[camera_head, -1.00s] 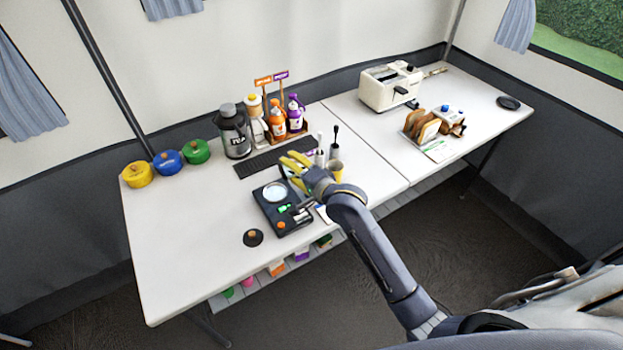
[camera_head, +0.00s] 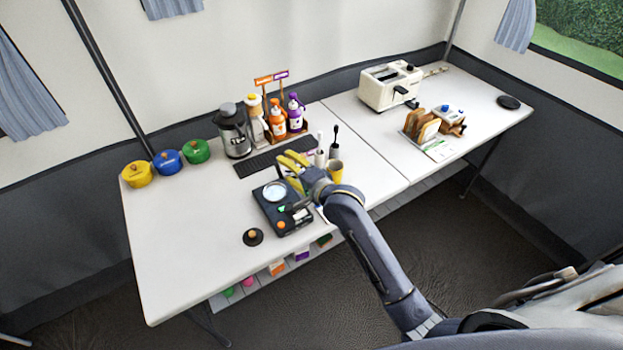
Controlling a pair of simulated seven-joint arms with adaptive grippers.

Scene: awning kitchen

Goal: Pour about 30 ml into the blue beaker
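My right gripper (camera_head: 293,161), with yellow fingers, is low over the table, just behind and right of a dark scale-like device (camera_head: 268,212) with a round pale plate (camera_head: 274,192). Whether the fingers hold anything is too small to tell. My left gripper is not in view. I cannot make out a blue beaker; the gripper and forearm hide part of the table there. A blue lidded pot (camera_head: 168,162) stands at the far left between a yellow pot (camera_head: 138,175) and a green pot (camera_head: 196,152).
A yellow cup (camera_head: 336,171) stands just right of my gripper. Behind are a dark drip mat (camera_head: 270,158), a grey-black jug (camera_head: 234,134) and pump bottles (camera_head: 277,124). A toaster (camera_head: 388,88) and a bread rack (camera_head: 424,128) stand right. The table's front left is mostly clear.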

